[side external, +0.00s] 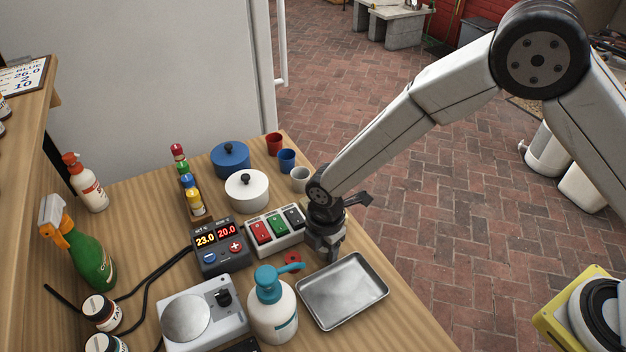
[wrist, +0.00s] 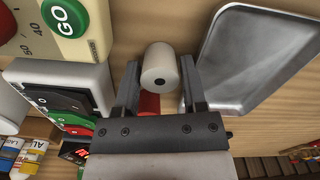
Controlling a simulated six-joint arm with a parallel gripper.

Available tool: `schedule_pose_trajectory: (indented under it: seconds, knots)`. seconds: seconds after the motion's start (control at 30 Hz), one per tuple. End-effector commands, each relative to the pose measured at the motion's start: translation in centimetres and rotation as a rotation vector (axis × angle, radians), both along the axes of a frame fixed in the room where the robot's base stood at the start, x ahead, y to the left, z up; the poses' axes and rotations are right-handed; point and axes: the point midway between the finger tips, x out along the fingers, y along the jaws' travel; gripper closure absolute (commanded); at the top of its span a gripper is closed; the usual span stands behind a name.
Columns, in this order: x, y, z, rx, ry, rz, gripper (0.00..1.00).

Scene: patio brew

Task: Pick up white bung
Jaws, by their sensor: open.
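The white bung (wrist: 160,62), a short white cylinder with a dark hole in its end, lies between the two fingers of my gripper (wrist: 160,82) in the wrist view. The fingers stand apart on either side of it, and whether they touch it is not clear. In the side view my gripper (side external: 325,250) is low over the table, between the switch box and the metal tray. The white bung cannot be made out there.
The metal tray (side external: 343,291) lies just right of my gripper. The switch box (side external: 274,231) with red, green and black switches is close on the left. A red object (wrist: 149,104) shows between the finger bases. A teal-topped pump bottle (side external: 272,310) stands in front.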

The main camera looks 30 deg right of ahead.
Motion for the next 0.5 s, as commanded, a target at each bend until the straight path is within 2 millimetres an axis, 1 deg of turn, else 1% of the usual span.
schedule_pose_trajectory:
  seconds: [0.13,0.17,0.2,0.27,0.3,0.33,0.5]
  knots:
    - [0.00,0.00,0.02,0.000,0.000,0.000,0.46]
    - [-0.01,0.00,0.02,0.000,0.000,0.000,0.50]
    - [-0.01,0.00,0.02,0.000,0.000,0.000,0.62]
    - [-0.01,0.00,0.02,0.000,0.000,0.000,0.81]
    - [-0.01,0.00,0.02,0.000,0.000,0.000,0.94]
    - [-0.01,0.00,0.02,0.000,0.000,0.000,1.00]
    - [0.00,0.00,0.03,0.000,0.000,0.000,1.00]
